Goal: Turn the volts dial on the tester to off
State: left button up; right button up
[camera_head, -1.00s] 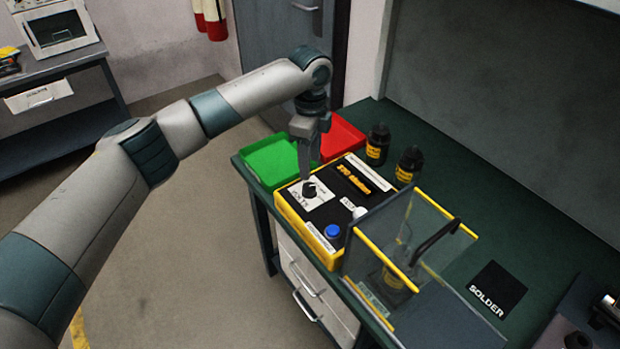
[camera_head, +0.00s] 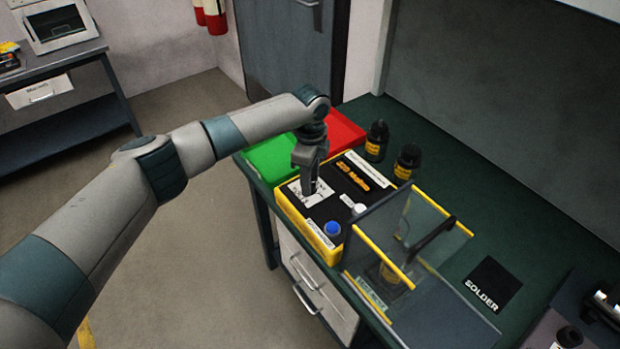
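The tester (camera_head: 322,238) is a yellow box with a black top on the green bench. It has a white dial plate (camera_head: 297,194) at its back left, a blue button (camera_head: 332,228) and a white knob (camera_head: 360,209). My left gripper (camera_head: 310,190) points down over the dial plate, its fingers at the place of the volts dial. The fingers hide the dial, so its setting does not show. I cannot tell whether the fingers are shut on the dial or only around it. My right gripper is not in view.
A green tray (camera_head: 262,160) and a red tray (camera_head: 345,132) lie behind the tester. Two dark bottles (camera_head: 377,142) (camera_head: 406,163) stand to its right. A clear guard with yellow edges (camera_head: 380,256) stands close in front. A black solder mat (camera_head: 494,285) lies further right.

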pick_arm(q)
jog(key=c, duration=0.6)
jog(key=shift+c, duration=0.2)
jog(key=shift+r+n+p, duration=0.15)
jog(key=shift+n+p, duration=0.9)
jog(key=shift+n, duration=0.15)
jog(key=n+p, duration=0.4)
jog(key=n, duration=0.1)
jog(key=n+p, duration=0.4)
jog(key=n, duration=0.2)
jog(key=n+p, duration=0.2)
jog(key=shift+w+n, duration=0.1)
jog(key=shift+n, duration=0.3)
jog(key=shift+n+p, duration=0.4)
jog(key=shift+n, duration=0.5)
